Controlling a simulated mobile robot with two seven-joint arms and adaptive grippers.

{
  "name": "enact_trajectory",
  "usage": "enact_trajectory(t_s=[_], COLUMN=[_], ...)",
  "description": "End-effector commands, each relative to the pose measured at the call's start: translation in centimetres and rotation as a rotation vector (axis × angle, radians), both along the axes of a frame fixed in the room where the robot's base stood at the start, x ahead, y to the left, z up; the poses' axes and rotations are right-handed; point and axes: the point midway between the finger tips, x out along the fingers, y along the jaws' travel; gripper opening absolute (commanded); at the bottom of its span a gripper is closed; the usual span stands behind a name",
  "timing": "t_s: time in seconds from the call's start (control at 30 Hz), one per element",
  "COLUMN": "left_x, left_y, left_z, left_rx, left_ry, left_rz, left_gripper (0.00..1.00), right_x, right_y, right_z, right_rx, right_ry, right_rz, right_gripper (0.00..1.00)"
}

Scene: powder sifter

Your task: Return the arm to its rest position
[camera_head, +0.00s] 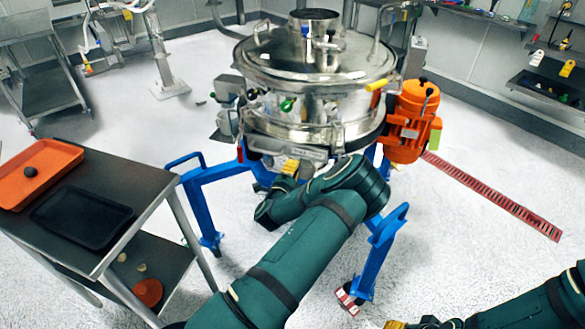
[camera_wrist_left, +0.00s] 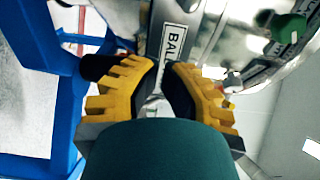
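My left arm (camera_head: 300,250) reaches forward to the front of the steel powder sifter (camera_head: 318,75). My left gripper (camera_head: 290,168), with yellow ridged fingers, is just below the sifter's front rim and label plate (camera_head: 300,153). In the left wrist view its fingers (camera_wrist_left: 165,68) stand apart with a gap between them. A steel part with a label reading "BALL" (camera_wrist_left: 173,45) shows beyond that gap; I see nothing gripped. Of my right gripper (camera_head: 395,325), only a yellow bit shows at the bottom edge, so its state is hidden.
Blue legs (camera_head: 205,205) of the sifter stand on both sides of my left forearm. An orange motor (camera_head: 408,125) hangs at the sifter's right. A table at left holds an orange tray (camera_head: 60,157) and a black tray (camera_head: 110,222). The floor at right is mostly clear.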

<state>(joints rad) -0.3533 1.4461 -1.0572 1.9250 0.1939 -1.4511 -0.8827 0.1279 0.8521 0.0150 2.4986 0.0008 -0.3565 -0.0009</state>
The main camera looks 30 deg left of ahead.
Motion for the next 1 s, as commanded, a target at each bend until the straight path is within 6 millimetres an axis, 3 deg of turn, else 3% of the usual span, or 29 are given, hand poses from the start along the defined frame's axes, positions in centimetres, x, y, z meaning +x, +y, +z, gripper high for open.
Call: enact_trajectory(t_s=[0.1,0.33,0.5,0.77,0.87,1.0], left_x=[-2.8,-6.8,-8.3,-8.8,-9.8,-13.5], left_y=[-0.4,-1.1,-1.3,-1.2,-0.7,-1.1], left_z=[0.2,0.1,0.1,-0.3,-2.3,-8.0], left_rx=[-0.001,-0.001,0.0,-0.02,-0.135,-0.494], left_ry=[0.004,0.004,0.002,0.011,0.071,0.248], left_rz=[0.004,0.002,0.003,0.014,0.082,0.279], left_gripper=[0.0,0.0,0.0,0.0,0.0,0.0], right_x=[0.0,-0.1,-0.2,-0.2,-0.2,-0.2], right_y=[0.0,0.1,0.1,0.1,0.1,0.1], right_z=[0.8,1.3,1.4,1.4,1.4,1.4], right_rx=[0.001,0.001,0.002,0.002,0.002,0.002], right_ry=[0.0,0.004,0.004,0.004,0.004,0.004], right_rz=[0.0,0.002,0.002,0.002,0.002,0.002], right_gripper=[0.47,0.47,0.47,0.47,0.47,0.47])
